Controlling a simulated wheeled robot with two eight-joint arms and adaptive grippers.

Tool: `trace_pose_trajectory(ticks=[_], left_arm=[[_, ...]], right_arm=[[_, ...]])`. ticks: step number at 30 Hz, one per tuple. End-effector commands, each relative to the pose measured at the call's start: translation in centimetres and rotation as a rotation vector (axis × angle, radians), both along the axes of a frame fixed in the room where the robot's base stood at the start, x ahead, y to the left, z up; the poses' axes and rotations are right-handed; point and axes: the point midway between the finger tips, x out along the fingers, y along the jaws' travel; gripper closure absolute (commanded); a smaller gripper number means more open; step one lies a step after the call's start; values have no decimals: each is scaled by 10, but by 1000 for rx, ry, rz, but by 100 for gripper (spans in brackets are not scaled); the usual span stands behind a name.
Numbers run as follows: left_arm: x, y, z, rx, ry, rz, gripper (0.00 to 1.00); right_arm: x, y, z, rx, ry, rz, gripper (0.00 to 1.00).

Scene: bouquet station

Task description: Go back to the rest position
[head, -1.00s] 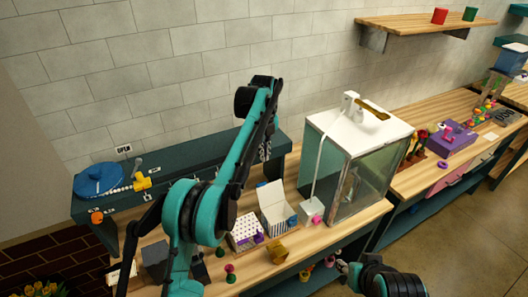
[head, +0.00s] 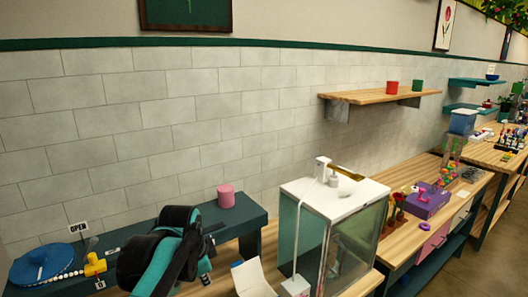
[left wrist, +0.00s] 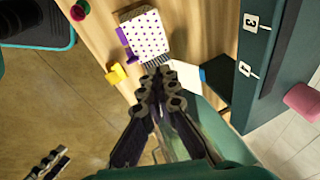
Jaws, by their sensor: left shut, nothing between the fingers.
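My left arm (head: 165,250) shows at the bottom left of the head view, black and teal, in front of the dark green raised shelf. Its fingertips are hard to make out there. In the left wrist view my left gripper (left wrist: 160,76) is shut and empty, its fingers together above the wooden bench. A polka-dot box (left wrist: 145,35) and a yellow piece (left wrist: 117,74) lie just beyond the tips. Dark linkage like that of my right gripper (left wrist: 46,164) shows at the lower left of the left wrist view; its jaws are unclear. It is not in the head view.
A glass case with a white top (head: 335,193) stands on the bench. A pink cylinder (head: 226,196) stands on the raised shelf (head: 258,215), with a blue disc (head: 42,264) at its left end. Red and green cups (head: 392,87) stand on the wall shelf.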

Motion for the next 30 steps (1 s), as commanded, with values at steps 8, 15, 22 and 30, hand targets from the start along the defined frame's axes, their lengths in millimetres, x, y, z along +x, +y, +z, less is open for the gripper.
trace_pose_trajectory(ticks=[8,15,22,30], left_arm=[[-108,21,-99,-256,-143,588,100],[-159,28,-166,-446,-219,913,100],[-169,30,-179,-496,-233,988,100],[-169,30,-178,-494,-232,985,100]], right_arm=[[0,0,-46,0,0,0,60],[0,0,-65,0,0,0,60],[0,0,-67,0,0,0,60],[0,0,-67,0,0,0,60]])
